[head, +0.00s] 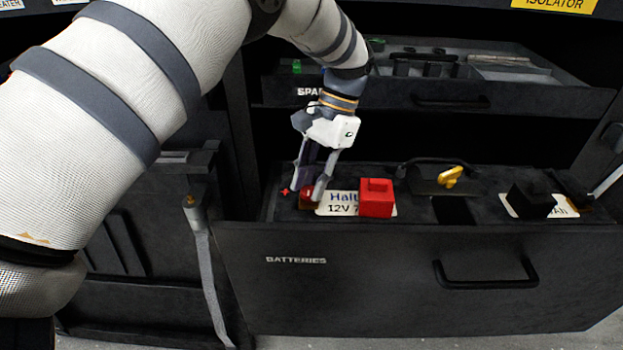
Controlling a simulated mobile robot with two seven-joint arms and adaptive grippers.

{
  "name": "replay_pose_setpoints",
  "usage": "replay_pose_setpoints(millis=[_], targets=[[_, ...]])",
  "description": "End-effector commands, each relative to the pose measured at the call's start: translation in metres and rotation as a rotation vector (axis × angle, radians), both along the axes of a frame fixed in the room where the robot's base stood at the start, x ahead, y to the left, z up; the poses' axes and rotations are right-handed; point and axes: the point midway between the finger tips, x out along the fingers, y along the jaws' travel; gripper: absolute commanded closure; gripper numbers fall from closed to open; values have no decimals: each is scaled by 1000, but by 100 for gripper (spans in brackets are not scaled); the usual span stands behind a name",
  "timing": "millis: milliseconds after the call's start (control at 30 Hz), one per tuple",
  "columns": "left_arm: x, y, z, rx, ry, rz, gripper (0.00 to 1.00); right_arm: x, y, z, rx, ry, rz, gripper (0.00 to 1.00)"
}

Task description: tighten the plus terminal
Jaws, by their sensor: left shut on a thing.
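The plus terminal (306,203) is a small reddish-brown piece at the left end of the battery in the open drawer, beside a red plus mark (285,192). My left gripper (308,191) reaches down from above with its fingers shut on the terminal. The fingers hide much of it, so I cannot tell how tight it sits. A red block-shaped cap (376,198) stands on the battery label (338,203), just right of the gripper and apart from it. My right gripper is not in view.
The drawer marked BATTERIES (370,285) is open. A black cap (531,200) and a yellow key-like piece (450,176) lie to the right. An upper drawer (545,98) with trays overhangs behind.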

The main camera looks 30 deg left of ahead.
Motion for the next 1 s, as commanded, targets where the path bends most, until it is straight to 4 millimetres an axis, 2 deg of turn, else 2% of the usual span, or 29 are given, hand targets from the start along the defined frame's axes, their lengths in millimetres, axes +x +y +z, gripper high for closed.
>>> replay_pose_setpoints(millis=[367, 400, 500, 833, 933, 1000], targets=[[0, 0, -1, -1, 1, -6, 100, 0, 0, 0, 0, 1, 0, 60], [0, 0, -1, -1, 1, -6, 72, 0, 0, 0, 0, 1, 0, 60], [0, 0, -1, -1, 1, -5, 54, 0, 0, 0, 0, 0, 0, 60], [2, -1, 4, 0, -2, -4, 54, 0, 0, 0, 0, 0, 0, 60], [10, -2, 21, 1, -4, -6, 54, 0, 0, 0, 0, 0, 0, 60], [18, -4, 40, 1, -6, -7, 54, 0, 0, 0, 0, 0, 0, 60]])
